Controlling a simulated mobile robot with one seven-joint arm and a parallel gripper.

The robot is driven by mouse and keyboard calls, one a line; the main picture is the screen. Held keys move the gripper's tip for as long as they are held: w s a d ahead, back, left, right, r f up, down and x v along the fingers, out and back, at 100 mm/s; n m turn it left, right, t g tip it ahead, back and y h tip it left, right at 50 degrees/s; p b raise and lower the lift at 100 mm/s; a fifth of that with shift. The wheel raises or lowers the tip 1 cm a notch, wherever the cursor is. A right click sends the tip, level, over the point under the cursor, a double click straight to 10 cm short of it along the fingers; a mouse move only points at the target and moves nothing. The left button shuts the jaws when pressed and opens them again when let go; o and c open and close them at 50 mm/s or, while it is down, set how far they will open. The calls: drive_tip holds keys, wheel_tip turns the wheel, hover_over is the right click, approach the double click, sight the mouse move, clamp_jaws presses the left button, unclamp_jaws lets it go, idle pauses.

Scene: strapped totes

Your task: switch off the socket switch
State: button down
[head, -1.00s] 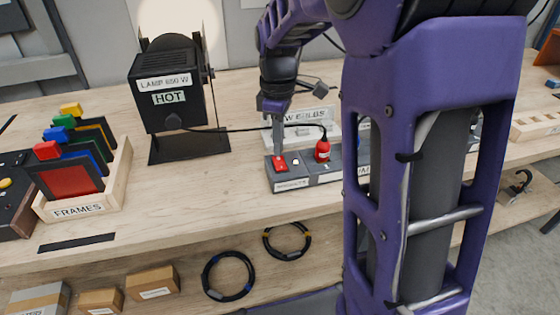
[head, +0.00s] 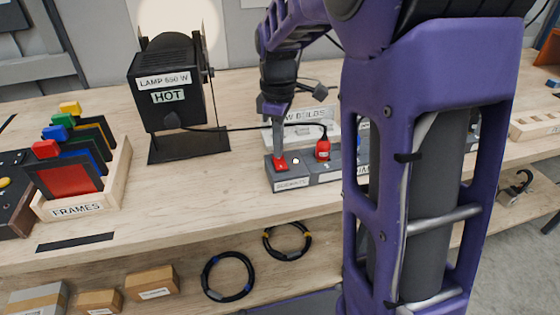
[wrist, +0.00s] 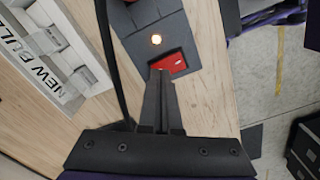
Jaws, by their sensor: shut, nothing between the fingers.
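The socket switch (head: 281,164) is a red rocker on the left end of a dark grey socket strip (head: 325,177). It also shows in the wrist view (wrist: 178,64), next to a small lit indicator (wrist: 156,39). My gripper (head: 279,156) is shut and empty, pointing down at the red switch. In the wrist view its fingertips (wrist: 158,74) reach the switch's edge and cover part of it; I cannot tell whether they press it. A red plug (head: 322,150) with a black cable sits in the strip just right of the switch.
A black lamp (head: 170,85) labelled HOT stands behind left, glowing on the wall. A FRAMES rack (head: 80,208) with coloured filters is at the left. A NEW BULBS box (head: 305,118) stands close behind the strip. The bench front left of the strip is clear.

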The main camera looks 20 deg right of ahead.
drive_tip(key=shift+f, duration=0.5)
drive_tip(key=shift+r, duration=0.1)
wheel_tip(320, 180, up, 7)
drive_tip(key=p, duration=0.5)
drive_tip(key=shift+p, duration=0.3)
idle(0.4)
